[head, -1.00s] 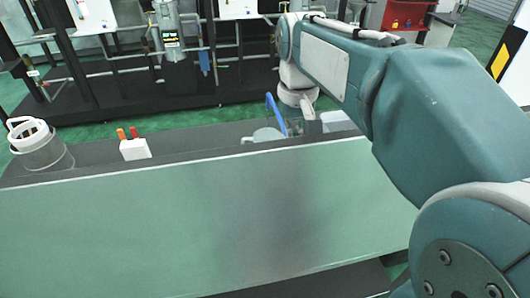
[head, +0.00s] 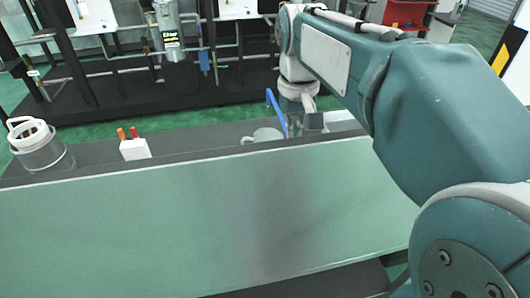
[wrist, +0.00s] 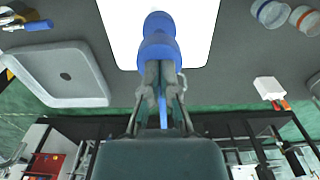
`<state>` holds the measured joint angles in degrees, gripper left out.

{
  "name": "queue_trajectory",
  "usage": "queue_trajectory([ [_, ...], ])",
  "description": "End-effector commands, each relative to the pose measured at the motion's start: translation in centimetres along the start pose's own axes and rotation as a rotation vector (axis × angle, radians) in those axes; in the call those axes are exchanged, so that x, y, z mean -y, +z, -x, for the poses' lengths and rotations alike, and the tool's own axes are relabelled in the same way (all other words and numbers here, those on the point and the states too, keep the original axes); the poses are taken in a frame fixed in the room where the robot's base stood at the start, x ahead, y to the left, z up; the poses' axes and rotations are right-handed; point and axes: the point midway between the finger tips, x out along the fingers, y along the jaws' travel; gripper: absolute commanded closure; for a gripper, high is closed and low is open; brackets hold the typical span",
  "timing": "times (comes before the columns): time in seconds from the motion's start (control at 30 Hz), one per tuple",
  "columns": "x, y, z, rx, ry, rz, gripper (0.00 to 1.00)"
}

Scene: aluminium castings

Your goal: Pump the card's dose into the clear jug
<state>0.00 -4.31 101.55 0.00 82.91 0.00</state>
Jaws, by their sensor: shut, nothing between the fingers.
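My gripper (wrist: 160,88) is shut and empty in the wrist view. Its fingertips meet at the near end of a blue pump head (wrist: 158,45), overlapping it in the picture; I cannot tell whether they touch. A thin blue bar extends below the fingers. In the head view a slanted blue bar (head: 275,108) shows beside my gripper (head: 312,121), above a greyish rounded object (head: 263,135). A clear vessel with a white rim and handle (head: 40,147) stands at the left end of the dark bench. I cannot make out the card.
A white block (head: 135,149) with orange and red sticks stands between. In the wrist view a pale grey tray (wrist: 60,75), round rimmed containers (wrist: 272,12) and a blue-handled tool (wrist: 35,26) lie around a bright white surface (wrist: 115,28). The green front surface (head: 150,230) is clear.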

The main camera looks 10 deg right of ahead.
Motion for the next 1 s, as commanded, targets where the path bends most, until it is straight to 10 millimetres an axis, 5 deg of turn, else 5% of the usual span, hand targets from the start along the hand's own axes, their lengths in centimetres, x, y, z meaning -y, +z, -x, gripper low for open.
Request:
queue_trajectory([
  [0.47,0.0,0.0,2.4,-0.003,0.000,0.000,1.00],
  [1.0,0.0,0.0,2.5,-0.002,0.000,0.000,1.00],
])
